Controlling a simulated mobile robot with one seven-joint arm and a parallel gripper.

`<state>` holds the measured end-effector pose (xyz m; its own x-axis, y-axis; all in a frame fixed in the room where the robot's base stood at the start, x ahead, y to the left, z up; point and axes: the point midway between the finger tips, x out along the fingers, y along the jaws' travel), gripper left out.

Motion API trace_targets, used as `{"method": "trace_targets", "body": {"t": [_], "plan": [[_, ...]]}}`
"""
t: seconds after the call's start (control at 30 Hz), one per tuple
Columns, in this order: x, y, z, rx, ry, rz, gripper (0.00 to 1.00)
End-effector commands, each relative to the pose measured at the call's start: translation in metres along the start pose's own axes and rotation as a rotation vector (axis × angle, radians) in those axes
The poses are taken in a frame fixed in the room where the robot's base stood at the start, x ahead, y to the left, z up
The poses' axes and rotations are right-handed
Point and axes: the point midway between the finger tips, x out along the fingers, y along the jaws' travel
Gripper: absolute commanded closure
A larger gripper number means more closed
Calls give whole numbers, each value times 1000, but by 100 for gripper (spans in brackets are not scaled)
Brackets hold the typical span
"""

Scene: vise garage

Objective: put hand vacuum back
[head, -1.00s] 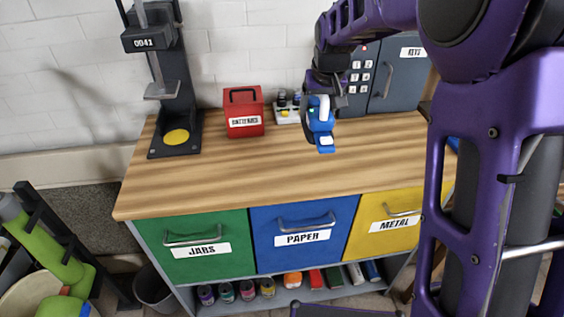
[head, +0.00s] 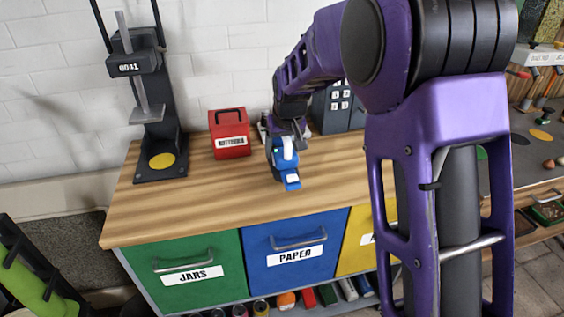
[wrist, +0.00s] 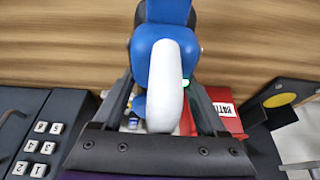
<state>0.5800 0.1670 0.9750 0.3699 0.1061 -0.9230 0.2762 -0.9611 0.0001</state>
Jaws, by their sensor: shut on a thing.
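The blue-and-white hand vacuum (head: 291,180) is held over the wooden bench top, a little in front of the red box. My gripper (head: 284,150) is shut on it from above and behind. In the wrist view, the vacuum's white curved handle (wrist: 170,85) and blue body (wrist: 150,55) fill the space between the fingers of my gripper (wrist: 162,100). The head view does not clearly show whether the vacuum touches the wood. I cannot make out a holder for it.
The wooden bench (head: 200,205) is mostly clear in front. A red batteries box (head: 229,134), a black press (head: 150,110) and a grey keypad cabinet (head: 340,105) stand along its back. Green (head: 185,250), blue (head: 295,245) and yellow drawers are below. Another bench (head: 535,165) is at right.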

Motion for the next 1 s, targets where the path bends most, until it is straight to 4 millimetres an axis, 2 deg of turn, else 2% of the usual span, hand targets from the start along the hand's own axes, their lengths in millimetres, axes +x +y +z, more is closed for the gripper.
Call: {"method": "trace_targets", "body": {"t": [0.1, 0.23, 0.7, 0.73, 0.87, 1.0], "plan": [[18, 0, 7, 1, 1, 0, 100], [31, 0, 12, 1, 2, 0, 100], [38, 0, 15, 0, 4, 0, 100], [38, 0, 16, 0, -2, 0, 22], [38, 0, 16, 0, -2, 0, 0], [38, 0, 16, 0, -2, 0, 0]]}}
